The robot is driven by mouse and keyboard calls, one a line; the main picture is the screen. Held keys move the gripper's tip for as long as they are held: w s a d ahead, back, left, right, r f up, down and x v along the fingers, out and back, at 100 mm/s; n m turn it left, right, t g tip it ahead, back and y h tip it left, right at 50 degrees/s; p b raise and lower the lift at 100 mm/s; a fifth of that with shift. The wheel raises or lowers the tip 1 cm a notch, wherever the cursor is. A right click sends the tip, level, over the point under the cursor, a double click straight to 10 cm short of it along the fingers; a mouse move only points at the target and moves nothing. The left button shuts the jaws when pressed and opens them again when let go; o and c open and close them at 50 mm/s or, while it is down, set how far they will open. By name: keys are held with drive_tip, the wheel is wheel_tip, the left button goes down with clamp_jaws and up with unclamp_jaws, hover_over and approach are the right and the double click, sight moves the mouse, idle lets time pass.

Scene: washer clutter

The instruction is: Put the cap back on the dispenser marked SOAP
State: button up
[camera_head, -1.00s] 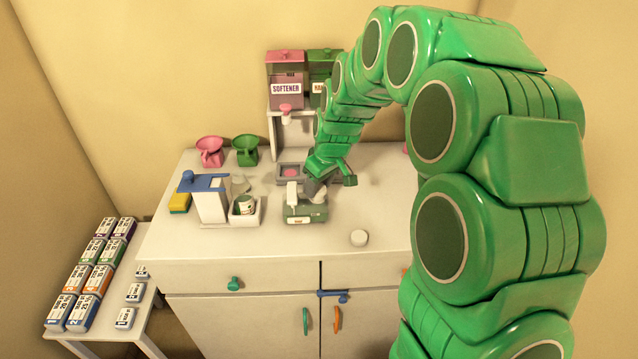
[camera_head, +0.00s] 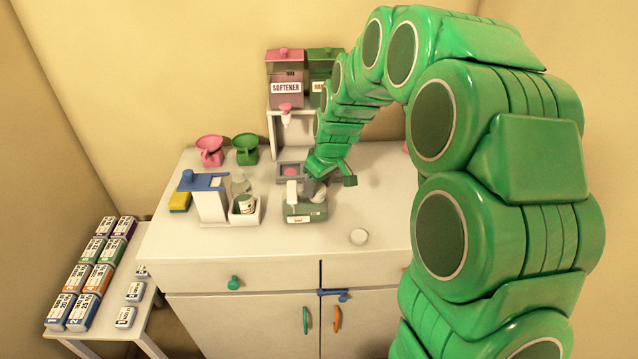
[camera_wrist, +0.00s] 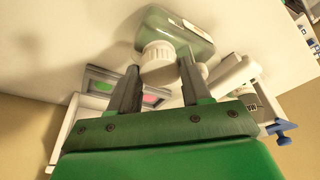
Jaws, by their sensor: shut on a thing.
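A squat grey-green dispenser (camera_head: 305,212) stands on the counter; its small front label is too small to read. It has a white pump head (camera_head: 291,192) on its left and also shows in the wrist view (camera_wrist: 190,38). My gripper (camera_head: 318,184) is over its right side, fingers pointing down. In the wrist view my gripper (camera_wrist: 158,75) is shut on a white ribbed cap (camera_wrist: 157,54), which sits against the top of the dispenser. I cannot tell whether it is seated.
A white box with a blue lever (camera_head: 204,183), a tray (camera_head: 246,220) holding a cup and a yellow sponge (camera_head: 180,202) stand left. The SOFTENER dispenser (camera_head: 286,88) and its stand are behind. Pink (camera_head: 209,150) and green (camera_head: 245,147) scoops lie at the back. The front counter is mostly clear.

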drive_tip(key=shift+f, duration=0.75)
idle(1.3)
drive_tip(key=o, duration=1.1)
drive_tip(key=shift+o, duration=0.3)
drive_tip(key=o, duration=0.3)
drive_tip(key=shift+r, duration=0.15)
drive_tip(key=shift+r, duration=3.35)
